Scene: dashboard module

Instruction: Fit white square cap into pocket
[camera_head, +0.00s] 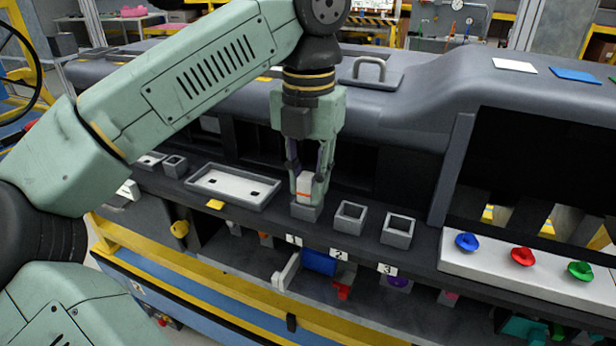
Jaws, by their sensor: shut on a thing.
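My gripper (308,178) points down over the dashboard ledge, shut on a white block with an orange stripe, which looks like the white square cap (305,186). The cap's lower end is at the top of the grey square pocket (304,212) above label 1. I cannot tell whether the cap is inside the rim or just above it. The fingers cover part of the cap. Two more square pockets, above label 2 (349,216) and label 3 (397,231), stand to the right and look empty.
A shallow grey tray (203,189) lies left of the pockets, with a small yellow piece (215,205) before it. Blue (467,242), red (522,257) and green (580,270) knobs sit on the right panel. A lower shelf holds several coloured parts. The dashboard hood rises behind my gripper.

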